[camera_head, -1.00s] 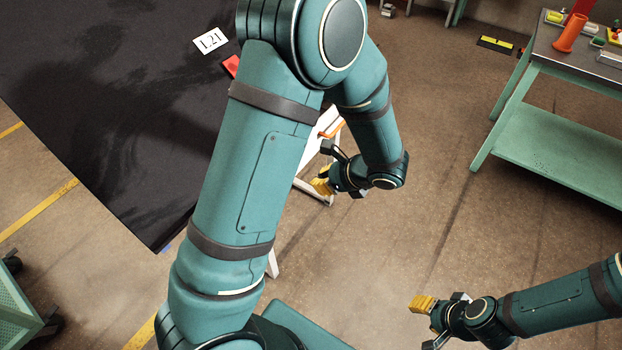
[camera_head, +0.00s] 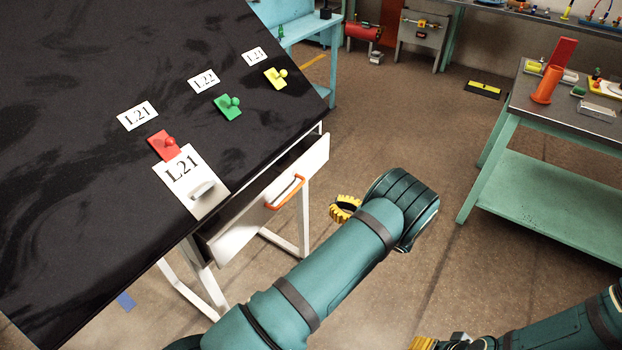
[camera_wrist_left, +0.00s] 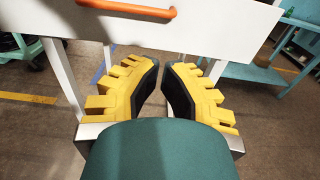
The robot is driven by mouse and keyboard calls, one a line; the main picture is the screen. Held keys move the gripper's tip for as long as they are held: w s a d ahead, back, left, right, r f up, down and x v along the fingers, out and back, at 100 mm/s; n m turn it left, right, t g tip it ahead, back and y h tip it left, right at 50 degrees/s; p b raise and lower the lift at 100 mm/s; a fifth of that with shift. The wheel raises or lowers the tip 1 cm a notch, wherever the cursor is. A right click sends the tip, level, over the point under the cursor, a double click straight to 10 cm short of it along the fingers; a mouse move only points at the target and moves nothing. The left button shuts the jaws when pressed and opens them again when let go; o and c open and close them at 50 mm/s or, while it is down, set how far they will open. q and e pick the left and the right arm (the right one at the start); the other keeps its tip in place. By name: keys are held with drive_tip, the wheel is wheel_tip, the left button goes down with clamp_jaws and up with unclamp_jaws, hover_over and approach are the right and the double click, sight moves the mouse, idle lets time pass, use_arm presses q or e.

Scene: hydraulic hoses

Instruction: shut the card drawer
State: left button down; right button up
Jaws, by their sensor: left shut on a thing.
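The card drawer has a white front (camera_head: 232,238) with an orange handle (camera_head: 285,192). It stands out from under the black tabletop, with a dark gap behind its front. In the left wrist view the drawer front (camera_wrist_left: 225,30) and handle (camera_wrist_left: 130,9) are ahead, beyond my fingertips. My left gripper (camera_head: 345,207) is to the right of the handle, apart from it. Its yellow fingers (camera_wrist_left: 162,75) are close together with a narrow gap, and I see nothing held between them. My right gripper (camera_head: 423,343) is cut off at the bottom edge.
The black table (camera_head: 75,130) carries a large L21 card (camera_head: 180,168) with a grey grip, small labels, and red (camera_head: 161,147), green (camera_head: 227,108) and yellow (camera_head: 273,78) pieces. A green bench (camera_head: 540,165) stands at right. Floor between drawer and bench is clear.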

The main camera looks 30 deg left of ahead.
use_arm(q)
approach(294, 183)
drive_tip(key=a, duration=0.8)
drive_tip(key=shift+w+a+f, duration=0.15)
drive_tip(key=shift+w+f, duration=0.05)
drive_tip(key=shift+w, duration=0.05)
drive_tip(key=shift+a, duration=0.1)
drive_tip(key=a+b, duration=0.1)
drive_tip(key=a, duration=0.3)
drive_tip(key=shift+w+a+f, duration=0.1)
drive_tip(key=shift+w+a, duration=0.05)
drive_tip(key=shift+a, duration=0.1)
drive_tip(key=shift+d, duration=0.1)
